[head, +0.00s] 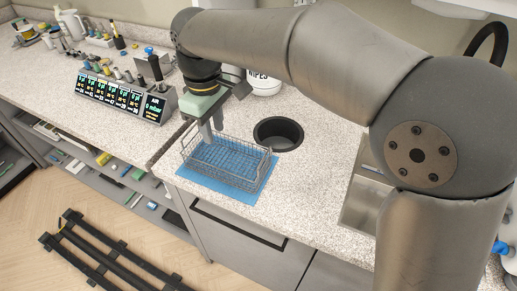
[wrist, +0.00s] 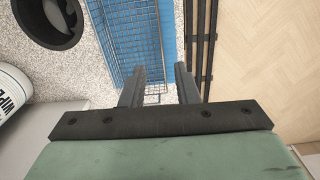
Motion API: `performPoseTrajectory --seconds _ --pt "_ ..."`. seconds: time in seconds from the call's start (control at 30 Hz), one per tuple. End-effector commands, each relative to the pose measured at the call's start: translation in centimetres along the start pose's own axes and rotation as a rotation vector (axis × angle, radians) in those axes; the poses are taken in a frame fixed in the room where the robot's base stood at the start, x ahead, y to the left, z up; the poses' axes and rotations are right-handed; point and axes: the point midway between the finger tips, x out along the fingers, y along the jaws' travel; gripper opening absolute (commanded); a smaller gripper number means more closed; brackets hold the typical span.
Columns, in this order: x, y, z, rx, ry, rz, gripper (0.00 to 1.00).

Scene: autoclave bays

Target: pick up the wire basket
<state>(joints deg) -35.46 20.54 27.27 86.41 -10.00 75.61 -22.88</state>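The wire basket (head: 228,163) is a grey mesh tray on a blue mat (head: 240,194) at the counter's front edge. My gripper (head: 211,134) points down over the basket's left part in the head view. In the wrist view, the fingers of my gripper (wrist: 160,72) are apart, with nothing clasped between them. The basket (wrist: 128,38) runs up from the fingers there, and one of its long side walls lines up with the gap between them. I cannot tell whether the fingertips touch the wire. The basket's far left end is partly hidden behind the fingers.
A round black opening (head: 278,134) in the counter lies right of the basket, with a sink (head: 362,196) farther right. A white wipes tub (head: 264,84) stands behind. A display panel (head: 125,95) sits on the left counter, past a gap. Black rails (head: 95,252) lie on the floor.

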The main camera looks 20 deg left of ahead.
Motion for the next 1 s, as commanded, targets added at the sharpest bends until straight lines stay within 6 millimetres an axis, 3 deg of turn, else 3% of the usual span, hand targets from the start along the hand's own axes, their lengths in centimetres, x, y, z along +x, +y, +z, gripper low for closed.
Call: performPoseTrajectory --seconds 0.07,0.17,0.6,1.0 --pt "-0.1 -0.6 -1.2 -0.036 0.004 -0.007 0.28" --pt "1.0 -0.8 -1.4 -0.045 0.003 -0.008 0.28" --pt "10.0 -0.7 -1.4 -0.039 0.004 -0.008 0.28" --pt "13.8 -0.5 -1.6 -0.038 0.002 -0.009 0.28"
